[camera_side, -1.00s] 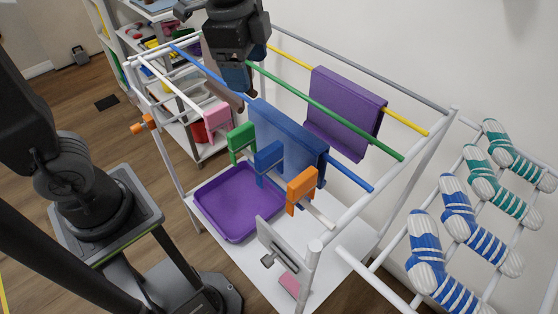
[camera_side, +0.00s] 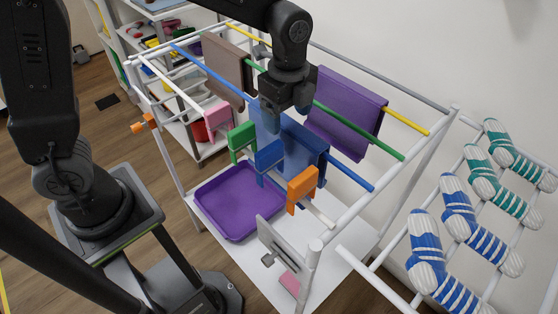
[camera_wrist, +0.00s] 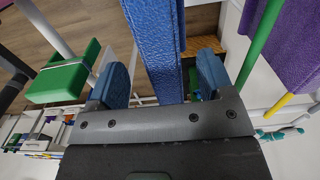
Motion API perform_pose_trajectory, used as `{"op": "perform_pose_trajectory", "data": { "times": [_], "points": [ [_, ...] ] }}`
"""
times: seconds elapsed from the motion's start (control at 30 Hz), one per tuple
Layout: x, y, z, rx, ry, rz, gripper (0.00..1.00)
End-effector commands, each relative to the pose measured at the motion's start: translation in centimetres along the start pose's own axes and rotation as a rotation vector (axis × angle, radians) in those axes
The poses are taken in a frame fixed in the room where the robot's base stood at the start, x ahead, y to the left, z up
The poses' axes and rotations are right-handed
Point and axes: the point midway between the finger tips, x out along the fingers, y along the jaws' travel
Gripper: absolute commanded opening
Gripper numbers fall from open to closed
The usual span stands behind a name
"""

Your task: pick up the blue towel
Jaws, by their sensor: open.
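The blue towel (camera_side: 305,150) hangs folded over the blue rod (camera_side: 345,175) of the white rack. My gripper (camera_side: 286,112) is above and partly in front of its upper left part in the side view, pointing down. In the wrist view, the towel's top edge (camera_wrist: 155,45) runs as a blue strip between the two blue-padded fingers of my gripper (camera_wrist: 162,65). The fingers stand apart on either side of the towel, with gaps visible. My gripper is open. The gripper hides part of the towel's top in the side view.
A purple towel (camera_side: 345,110) and a brown towel (camera_side: 222,65) hang behind. Green (camera_side: 241,135), blue (camera_side: 268,155) and orange (camera_side: 302,185) clips sit on the front white rod. A purple tray (camera_side: 205,225) lies below. Striped socks (camera_side: 425,260) are at right.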

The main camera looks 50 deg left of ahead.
Motion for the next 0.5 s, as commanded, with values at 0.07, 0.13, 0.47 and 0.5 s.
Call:
{"op": "perform_pose_trajectory", "data": {
  "times": [0.07,0.13,0.47,0.5],
  "points": [
    [0.6,0.0,0.1,-0.001,-0.001,0.003,0.74],
    [1.5,0.0,0.2,-0.001,-0.001,0.004,0.74],
    [5.2,-0.1,0.4,-0.001,-0.001,0.001,0.74],
    [5.3,-0.2,0.4,-0.001,-0.001,0.000,0.74]
  ]
}}
